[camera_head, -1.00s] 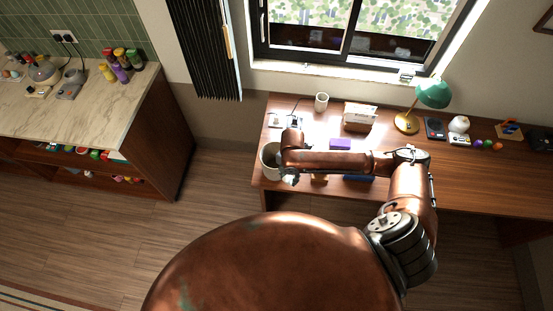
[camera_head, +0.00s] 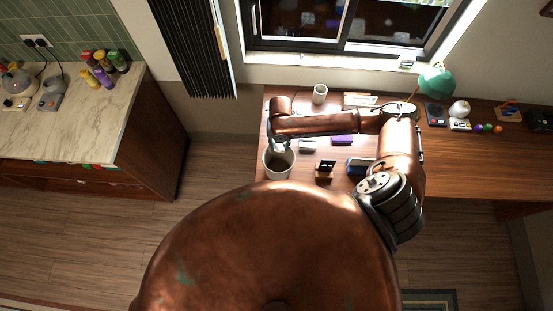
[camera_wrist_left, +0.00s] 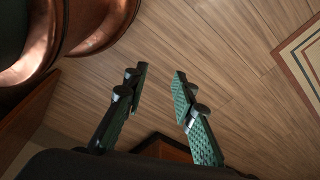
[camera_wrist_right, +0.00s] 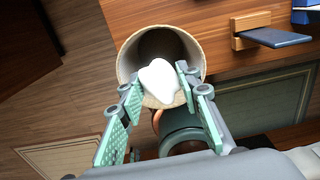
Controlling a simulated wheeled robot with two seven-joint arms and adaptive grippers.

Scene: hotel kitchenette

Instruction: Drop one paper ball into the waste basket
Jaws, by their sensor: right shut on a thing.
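The waste basket (camera_head: 279,175) is a pale round bin at the left end of the desk, with its open mouth facing up. In the right wrist view its rim (camera_wrist_right: 122,68) and dark inside lie ahead of the fingers. My right gripper (camera_head: 280,147) is over the basket's mouth. In the right wrist view, its green-padded fingers (camera_wrist_right: 160,84) are shut on a white paper ball (camera_wrist_right: 158,78), seen against the basket's opening and near rim. My left gripper (camera_wrist_left: 160,73) is open and empty, above the wooden floor; it does not show in the head view.
The desk (camera_head: 470,155) holds a white cup (camera_head: 320,94), a wooden stand (camera_head: 325,170), a purple block (camera_head: 342,140) and a green lamp (camera_head: 436,82). A marble-topped counter (camera_head: 95,120) stands at the left. Open floor lies between counter and desk.

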